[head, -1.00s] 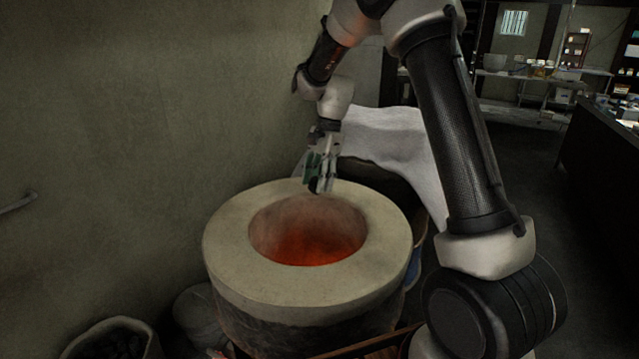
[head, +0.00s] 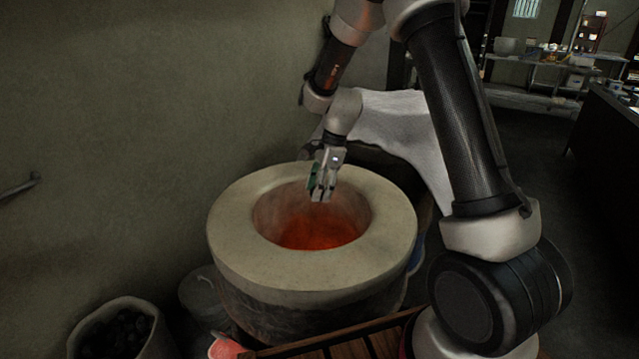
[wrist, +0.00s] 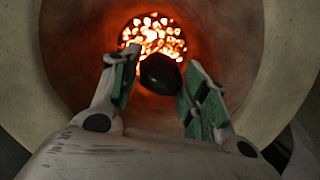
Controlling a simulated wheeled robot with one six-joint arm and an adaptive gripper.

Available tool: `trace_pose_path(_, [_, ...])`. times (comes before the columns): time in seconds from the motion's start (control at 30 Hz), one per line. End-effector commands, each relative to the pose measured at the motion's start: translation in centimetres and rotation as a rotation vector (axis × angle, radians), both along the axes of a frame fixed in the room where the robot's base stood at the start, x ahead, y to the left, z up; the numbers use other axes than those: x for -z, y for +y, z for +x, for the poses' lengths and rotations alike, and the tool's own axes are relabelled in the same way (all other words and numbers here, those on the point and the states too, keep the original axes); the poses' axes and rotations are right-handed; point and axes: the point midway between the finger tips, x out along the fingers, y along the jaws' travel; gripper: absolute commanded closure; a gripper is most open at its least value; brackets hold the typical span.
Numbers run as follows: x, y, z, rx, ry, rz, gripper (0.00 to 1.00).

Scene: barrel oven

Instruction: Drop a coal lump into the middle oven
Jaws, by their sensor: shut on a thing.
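A round barrel oven with a pale, thick rim (head: 240,245) stands in the middle of the head view, its mouth open and glowing red inside. My gripper (head: 321,197) points down over the far part of the mouth. In the wrist view my gripper (wrist: 160,85) is shut on a dark, rounded coal lump (wrist: 161,74) between its green-padded fingers. Glowing embers (wrist: 150,36) show down inside the oven, beyond the lump. The lump cannot be made out in the head view.
A sack of coal (head: 120,330) stands at the lower left, by the wall. A white cloth (head: 390,120) covers something behind the oven. A slatted wooden piece (head: 345,343) lies at the front. A dark counter (head: 605,140) stands at the right, with open floor before it.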

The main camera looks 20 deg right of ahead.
Motion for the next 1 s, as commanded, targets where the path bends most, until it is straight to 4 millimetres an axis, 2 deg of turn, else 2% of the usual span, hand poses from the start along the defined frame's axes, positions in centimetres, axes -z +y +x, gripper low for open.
trace_pose_path(0.17, [0.0, 0.0, 0.0, 0.0, 0.0, 0.0, 0.77])
trace_pose_path(0.2, [0.0, 0.0, 0.0, 0.0, 0.0, 0.0, 0.49])
trace_pose_path(0.3, [0.0, 0.0, 0.0, 0.0, 0.0, 0.0, 0.31])
trace_pose_path(0.63, [-0.1, 0.0, 0.0, 0.0, 0.0, 0.0, 0.3])
trace_pose_path(0.73, [-0.7, -0.2, 0.1, 0.001, -0.002, 0.001, 0.3])
trace_pose_path(0.87, [-2.8, -0.7, 0.1, 0.0, -0.005, 0.001, 0.3])
trace_pose_path(1.0, [-5.9, -1.6, 0.1, 0.001, -0.005, 0.001, 0.3])
